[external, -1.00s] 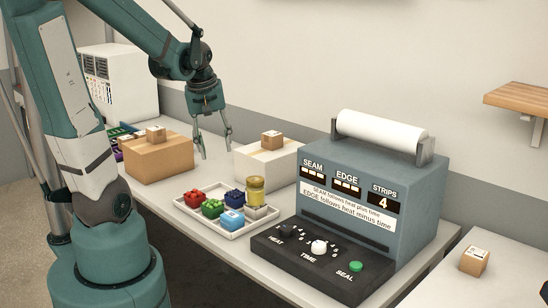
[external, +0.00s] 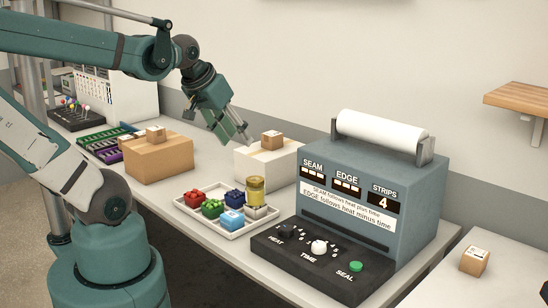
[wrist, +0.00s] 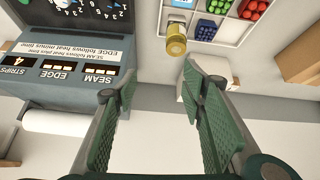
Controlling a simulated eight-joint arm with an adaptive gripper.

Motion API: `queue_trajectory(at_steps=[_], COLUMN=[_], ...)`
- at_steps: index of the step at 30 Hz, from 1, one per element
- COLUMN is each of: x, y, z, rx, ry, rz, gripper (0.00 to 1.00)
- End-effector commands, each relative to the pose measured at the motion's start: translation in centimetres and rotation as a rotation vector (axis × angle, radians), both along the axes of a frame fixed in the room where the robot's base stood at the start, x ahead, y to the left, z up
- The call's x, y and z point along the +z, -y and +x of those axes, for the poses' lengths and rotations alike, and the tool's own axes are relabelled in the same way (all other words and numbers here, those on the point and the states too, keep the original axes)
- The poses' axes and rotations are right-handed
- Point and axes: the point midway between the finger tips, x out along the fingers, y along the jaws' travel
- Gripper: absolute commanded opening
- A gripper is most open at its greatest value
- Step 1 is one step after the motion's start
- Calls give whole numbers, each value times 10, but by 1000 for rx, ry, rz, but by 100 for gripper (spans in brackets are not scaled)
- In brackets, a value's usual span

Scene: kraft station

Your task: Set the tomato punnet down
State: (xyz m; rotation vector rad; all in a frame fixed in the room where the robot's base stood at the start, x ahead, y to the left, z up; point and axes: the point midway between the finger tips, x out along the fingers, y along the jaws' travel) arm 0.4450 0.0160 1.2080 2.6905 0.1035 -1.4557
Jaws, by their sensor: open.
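In the wrist view the red punnet (wrist: 253,9) is at the top right. My gripper (external: 235,141) is open and empty.
The tray also holds a green punnet (external: 212,208), a dark blue punnet (external: 235,197), a light blue carton (external: 231,219) and a yellow jar (external: 255,188). A white box (external: 265,170) and a brown box (external: 158,160) stand behind. The sealing machine (external: 400,235) is at right.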

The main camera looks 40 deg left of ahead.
Motion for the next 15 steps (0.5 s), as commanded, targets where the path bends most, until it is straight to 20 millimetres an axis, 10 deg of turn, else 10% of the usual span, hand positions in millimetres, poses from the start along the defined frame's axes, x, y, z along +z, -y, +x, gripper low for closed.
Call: queue_trajectory(at_steps=[15], x=[7], y=[16], z=[-8], rx=[-99], ry=[43], rz=[41], gripper=[41])
